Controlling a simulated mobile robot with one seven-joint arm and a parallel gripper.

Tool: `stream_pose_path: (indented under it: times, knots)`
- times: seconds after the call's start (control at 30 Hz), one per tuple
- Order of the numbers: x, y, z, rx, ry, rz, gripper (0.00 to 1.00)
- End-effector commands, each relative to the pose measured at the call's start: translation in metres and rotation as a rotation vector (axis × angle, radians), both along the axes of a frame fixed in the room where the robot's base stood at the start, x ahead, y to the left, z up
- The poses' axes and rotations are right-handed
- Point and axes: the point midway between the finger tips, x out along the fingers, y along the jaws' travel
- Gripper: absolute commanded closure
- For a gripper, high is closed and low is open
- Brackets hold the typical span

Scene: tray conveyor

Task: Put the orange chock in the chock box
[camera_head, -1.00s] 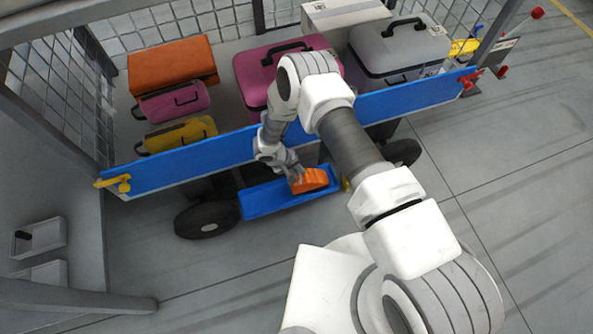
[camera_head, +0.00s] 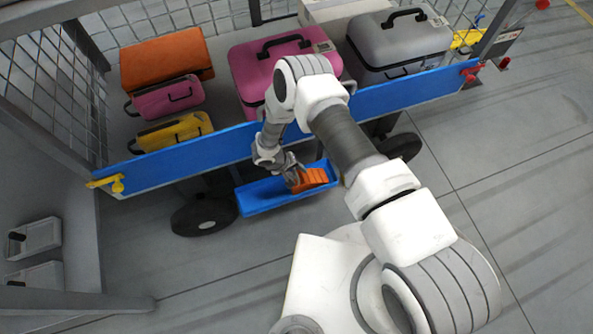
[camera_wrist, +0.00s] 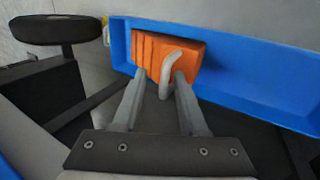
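The orange chock (camera_head: 312,179) has ribs at one end and a bent grey handle. It sits inside the right part of the long blue chock box (camera_head: 262,198), below the cart's side panel. In the wrist view the chock (camera_wrist: 152,50) lies within the walls of the blue box (camera_wrist: 262,85), near its left end. My gripper (camera_head: 294,178) is down at the chock. In the wrist view its fingers (camera_wrist: 160,76) stand apart on either side of the handle (camera_wrist: 171,63), with visible gaps. Part of the chock's near side is hidden by the fingers.
A baggage cart with a blue side panel (camera_head: 190,157) carries pink (camera_head: 268,62), grey (camera_head: 400,45), orange (camera_head: 165,65) and yellow (camera_head: 172,134) cases. A black wheel (camera_head: 203,215) is left of the box. The floor to the right is clear.

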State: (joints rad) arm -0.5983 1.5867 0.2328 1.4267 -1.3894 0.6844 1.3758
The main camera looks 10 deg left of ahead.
Motion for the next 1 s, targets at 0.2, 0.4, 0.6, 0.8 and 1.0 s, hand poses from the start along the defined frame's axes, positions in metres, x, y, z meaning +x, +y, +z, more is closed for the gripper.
stream_pose_path:
  times: [0.2,0.4,0.6,0.8,1.0]
  knots:
    - [0.0,0.001,0.002,0.001,0.0,0.0,0.58]
    - [-0.005,0.01,0.025,0.002,-0.001,0.002,0.58]
    - [-0.015,0.026,0.066,0.002,-0.001,0.004,0.58]
    - [-0.023,0.038,0.096,0.0,0.0,0.004,0.58]
    - [-0.027,0.043,0.108,-0.001,0.001,0.003,0.58]
